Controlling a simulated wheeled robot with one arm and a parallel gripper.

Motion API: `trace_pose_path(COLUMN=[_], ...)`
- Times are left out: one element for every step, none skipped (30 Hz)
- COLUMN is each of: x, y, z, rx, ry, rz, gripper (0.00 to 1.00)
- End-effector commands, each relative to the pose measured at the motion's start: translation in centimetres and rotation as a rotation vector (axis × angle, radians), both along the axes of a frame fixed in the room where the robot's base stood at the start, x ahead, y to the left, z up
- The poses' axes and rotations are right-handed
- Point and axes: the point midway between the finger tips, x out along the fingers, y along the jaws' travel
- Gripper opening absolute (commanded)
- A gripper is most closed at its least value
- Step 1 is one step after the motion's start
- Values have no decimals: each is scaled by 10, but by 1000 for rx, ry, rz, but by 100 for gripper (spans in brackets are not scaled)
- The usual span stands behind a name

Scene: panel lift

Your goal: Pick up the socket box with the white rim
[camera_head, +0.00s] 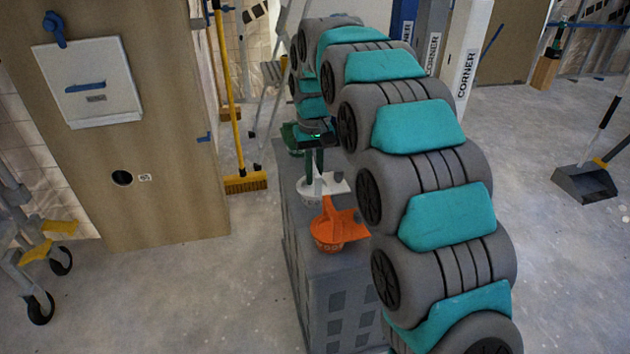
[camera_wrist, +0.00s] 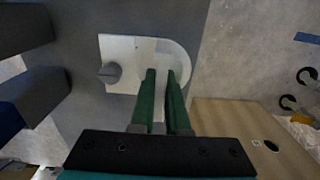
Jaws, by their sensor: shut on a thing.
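The socket box with the white rim (camera_head: 334,186) stands on the grey block between an orange-rimmed box (camera_head: 335,226) and a green-rimmed box (camera_head: 290,135). In the wrist view its white rim (camera_wrist: 120,48) shows from above, with a grey round knob at the left. My gripper (camera_wrist: 161,74) points down at the white rim, its two green fingers close together and shut on it. In the head view my gripper (camera_head: 317,180) is at the box's left part.
The grey block (camera_head: 335,300) bears the boxes. A wooden panel (camera_head: 165,185) with a round hole stands at the left, with a yellow broom (camera_head: 245,183) beside it. A dustpan (camera_head: 585,183) lies at the right. The floor between is mostly clear.

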Motion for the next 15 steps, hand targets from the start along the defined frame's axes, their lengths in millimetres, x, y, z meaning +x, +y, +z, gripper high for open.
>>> trace_pose_path(x=[0, 0, 1, 1, 1, 1, 2, 2, 1, 1, 2, 2, 2, 1, 2], y=[0, 0, 0, 0, 0, 0, 0, 0, 0, 0, 0, 0, 0, 0, 0], z=[1, 3, 5, 7, 9, 13, 17, 21, 28, 33, 39, 47, 53, 57, 63], rx=[0, 0, 1, 1, 1, 1, 1, 2, 1, 0, 1, 2, 1, 0, 0], ry=[-1, -1, -2, -2, -3, -4, -5, -6, -5, -4, -5, -9, -7, -4, -4], rz=[0, 0, 0, 0, 0, 0, 0, 0, 0, 0, 0, 0, 0, 0, 0], gripper=[0, 0, 0, 0, 0, 0, 0, 0, 0, 0, 0, 0, 0, 0, 0])
